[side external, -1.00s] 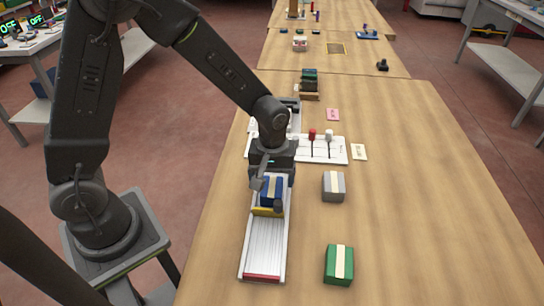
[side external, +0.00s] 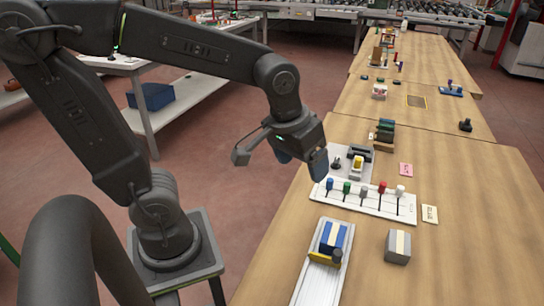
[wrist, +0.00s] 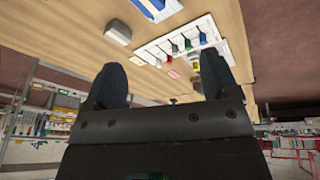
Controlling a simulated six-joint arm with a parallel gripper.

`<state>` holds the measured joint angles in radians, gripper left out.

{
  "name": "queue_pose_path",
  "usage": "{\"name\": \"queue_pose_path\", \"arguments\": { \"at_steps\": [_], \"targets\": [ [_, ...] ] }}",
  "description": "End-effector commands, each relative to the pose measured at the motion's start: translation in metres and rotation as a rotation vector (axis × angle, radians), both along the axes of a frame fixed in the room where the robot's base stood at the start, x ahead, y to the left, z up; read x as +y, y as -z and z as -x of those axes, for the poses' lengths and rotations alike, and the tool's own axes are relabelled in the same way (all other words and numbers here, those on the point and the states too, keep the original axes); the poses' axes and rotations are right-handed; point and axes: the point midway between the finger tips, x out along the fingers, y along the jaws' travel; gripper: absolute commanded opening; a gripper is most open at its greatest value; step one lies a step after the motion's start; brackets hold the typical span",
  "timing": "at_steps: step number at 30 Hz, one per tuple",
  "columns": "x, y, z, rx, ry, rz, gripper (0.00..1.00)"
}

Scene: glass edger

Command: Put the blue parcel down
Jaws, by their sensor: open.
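The blue parcel (side external: 335,236), with a cream band, sits upright in the white channel tray (side external: 323,282) against a yellow bar (side external: 322,260). A dark knob stands at its near right corner. My gripper (side external: 301,163) is open and empty, above and to the left of the parcel, clear of it, near the table's left edge. In the wrist view both dark fingers of my gripper (wrist: 161,78) are spread with nothing between them. Part of the white tray (wrist: 160,10) shows at the top there, with a small blue patch that may be the parcel.
A white board (side external: 362,200) with several coloured knobs lies beyond the tray. A grey parcel (side external: 398,247) stands right of the tray. A grey fixture with a black clamp and a yellow block (side external: 357,166) lies behind the board. The table's right side is clear.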

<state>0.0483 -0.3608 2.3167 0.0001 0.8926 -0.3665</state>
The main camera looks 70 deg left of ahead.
Motion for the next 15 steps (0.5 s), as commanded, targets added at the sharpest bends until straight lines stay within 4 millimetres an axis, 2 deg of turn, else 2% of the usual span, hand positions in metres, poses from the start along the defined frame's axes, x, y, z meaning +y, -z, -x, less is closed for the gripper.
{"name": "queue_pose_path", "arguments": {
  "at_steps": [1,3,6,10,15],
  "targets": [
    [0.004,-0.009,0.014,-0.047,0.05,-0.018,0.81],
    [0.007,-0.015,0.03,-0.095,0.124,-0.048,0.81],
    [0.01,-0.02,0.048,-0.15,0.206,-0.089,0.81],
    [0.013,-0.022,0.061,-0.19,0.27,-0.124,0.81],
    [0.013,-0.021,0.065,-0.2,0.294,-0.137,0.81]
  ]
}}
